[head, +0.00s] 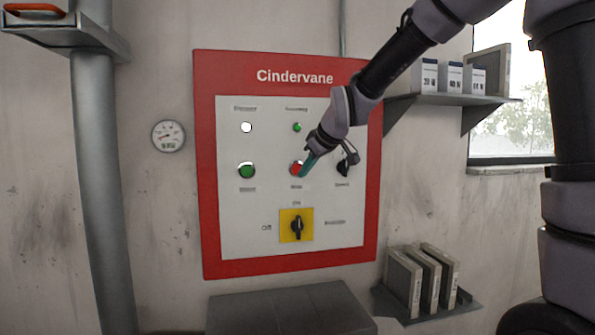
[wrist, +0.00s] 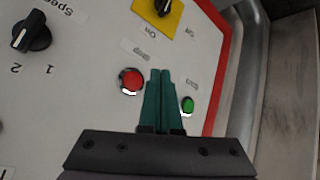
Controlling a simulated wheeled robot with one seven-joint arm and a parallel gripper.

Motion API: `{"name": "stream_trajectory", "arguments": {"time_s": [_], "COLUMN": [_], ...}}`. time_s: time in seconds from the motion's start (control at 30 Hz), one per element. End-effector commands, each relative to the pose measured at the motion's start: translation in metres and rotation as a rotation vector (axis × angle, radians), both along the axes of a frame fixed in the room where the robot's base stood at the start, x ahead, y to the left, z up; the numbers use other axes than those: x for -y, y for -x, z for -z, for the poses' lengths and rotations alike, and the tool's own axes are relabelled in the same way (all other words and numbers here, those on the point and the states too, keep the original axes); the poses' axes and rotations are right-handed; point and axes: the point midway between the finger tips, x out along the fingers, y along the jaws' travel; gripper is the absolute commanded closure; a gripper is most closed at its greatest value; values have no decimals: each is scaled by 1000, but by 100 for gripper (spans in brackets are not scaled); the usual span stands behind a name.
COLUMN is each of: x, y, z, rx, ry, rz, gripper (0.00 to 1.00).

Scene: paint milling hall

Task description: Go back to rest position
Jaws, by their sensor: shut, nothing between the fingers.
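My gripper (head: 307,165) is shut and empty, its teal fingers together in front of the control panel (head: 234,230). In the head view its tips overlap the red button (head: 295,168). In the wrist view the shut fingers (wrist: 161,75) point at the panel between the red button (wrist: 131,81) and the green button (wrist: 187,105). I cannot tell whether the tips touch the panel. The black selector on the yellow plate (head: 285,233) points up, toward the "On" label. The black speed knob (head: 343,168) is partly behind my gripper. The upper green lamp (head: 297,127) looks green; the other lamp (head: 246,127) is white.
A shelf with small boxes (head: 452,98) is on the wall at right, near my arm. A grey box (head: 290,308) stands below the panel. A pipe (head: 100,190) and a gauge (head: 168,136) are at left.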

Motion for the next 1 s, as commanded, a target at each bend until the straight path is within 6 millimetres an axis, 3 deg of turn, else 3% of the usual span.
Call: {"name": "stream_trajectory", "arguments": {"time_s": [0.23, 0.37, 0.47, 0.6, 0.7, 0.9, 1.0], "x": [8, 50, 102, 171, 210, 252, 260], "y": [3, 21, 51, 108, 152, 222, 241], "z": [-4, -18, -31, -39, -38, -24, -18], "rx": [-7, -51, -114, -217, -286, -394, -426], "ry": [-6, -41, -100, -212, -305, -465, -512], "rz": [21, 129, 280, 523, 689, 935, 1000], "gripper": [100, 100, 100, 100, 100, 100, 100]}}
